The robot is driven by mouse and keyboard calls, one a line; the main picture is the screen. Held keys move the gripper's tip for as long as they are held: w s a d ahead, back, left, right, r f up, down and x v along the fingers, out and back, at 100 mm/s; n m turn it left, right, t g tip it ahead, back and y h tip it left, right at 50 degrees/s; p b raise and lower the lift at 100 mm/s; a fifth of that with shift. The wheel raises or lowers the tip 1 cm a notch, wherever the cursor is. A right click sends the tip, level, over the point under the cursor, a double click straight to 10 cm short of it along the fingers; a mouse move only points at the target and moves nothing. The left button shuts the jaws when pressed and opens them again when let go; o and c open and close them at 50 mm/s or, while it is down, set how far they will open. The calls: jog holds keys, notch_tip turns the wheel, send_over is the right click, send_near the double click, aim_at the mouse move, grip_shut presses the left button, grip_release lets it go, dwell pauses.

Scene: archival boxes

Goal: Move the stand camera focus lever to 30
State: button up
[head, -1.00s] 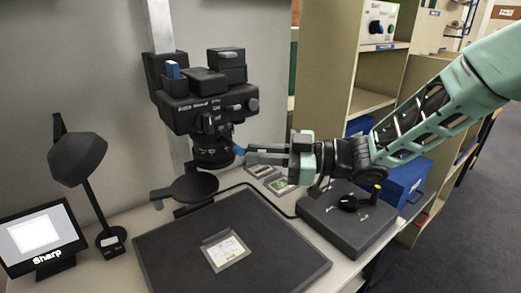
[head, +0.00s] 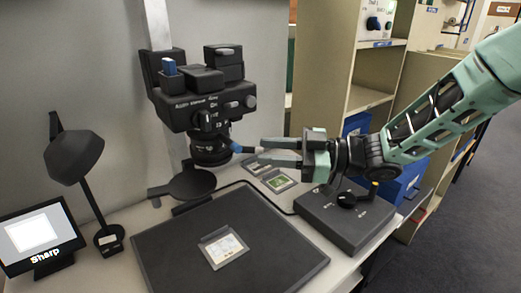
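The black stand camera (head: 205,92) is mounted on a pale column above the copy board. Its focus lever (head: 241,148), with a blue tip, sticks out to the right from the lens (head: 211,149) under the body. My gripper (head: 260,151) is just right of the lever tip. Its two grey fingers are apart with nothing between them, and they look clear of the lever. The scale marks on the lens are too small to read. A small monitor (head: 40,236) at the lower left shows a pale picture and the word "Sharp".
A dark copy board (head: 165,235) bears a small framed sheet (head: 223,247). A black lamp (head: 75,158) stands left, and a round black plate (head: 193,183) sits below the lens. A grey control box (head: 345,216) with a knob lies below my arm. Shelves (head: 372,100) stand behind.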

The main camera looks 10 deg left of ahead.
jog(key=w+d, duration=0.1)
jog(key=d, duration=1.3)
jog(key=shift+w+d, duration=0.15)
jog(key=shift+d, duration=0.05)
jog(key=w+a+m+t+h, duration=0.3)
jog(key=a+m+t+h, duration=0.15)
jog(key=t, duration=0.25)
jog(key=s+d+f+m+g+h, duration=0.2)
jog(key=s+d+m+h, duration=0.15)
jog(key=s, duration=0.55)
jog(key=s+d+f+m+g+h, duration=0.25)
jog(key=s+d+h, duration=0.25)
jog(key=s, duration=0.5)
jog(key=s+d+f+m+g+h, duration=0.1)
jog(key=s+d+f+m+h, duration=0.2)
jog(key=s, duration=0.6)
notch_tip(320, 180, up, 15)
jog(key=h+p, duration=0.1)
jog(key=p, duration=1.3)
jog(key=shift+d+r, duration=0.2)
jog(key=shift+d, duration=0.15)
jog(key=shift+s+a, duration=0.1)
jog(key=shift+s, duration=0.05)
